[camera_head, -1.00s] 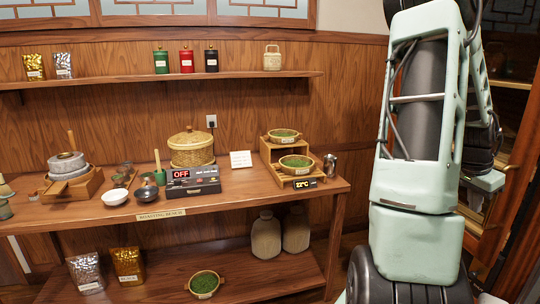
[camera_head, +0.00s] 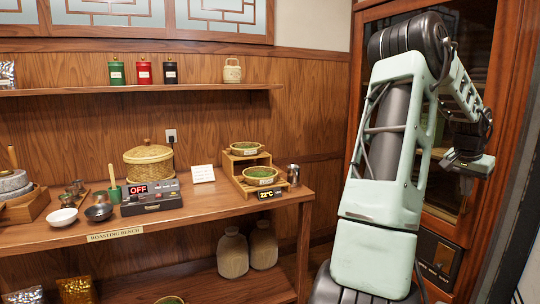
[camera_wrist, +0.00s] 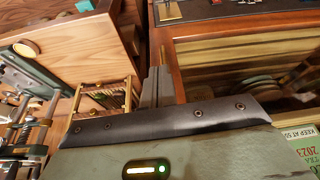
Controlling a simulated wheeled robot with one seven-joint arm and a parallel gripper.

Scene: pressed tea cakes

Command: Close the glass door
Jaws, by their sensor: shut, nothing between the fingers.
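The glass door (camera_head: 448,198), dark glass in a red-brown wooden frame, is on the cabinet at the right of the head view. My arm hides part of it, and I cannot tell whether it is fully closed. My gripper (camera_head: 450,160) is in front of the glass area, with its fingers shut and empty. In the wrist view the fingers (camera_wrist: 156,86) lie beside a wooden frame edge; contact is unclear. Glass with shelves and round items behind it (camera_wrist: 240,65) shows right of that edge.
The roasting bench (camera_head: 215,212) stands left of my arm, with a basket (camera_head: 148,165), a heater marked OFF (camera_head: 150,197) and a stepped wooden stand (camera_head: 240,185). A shelf with tins (camera_head: 143,73) is above. A small panel (camera_head: 438,258) is low on the cabinet.

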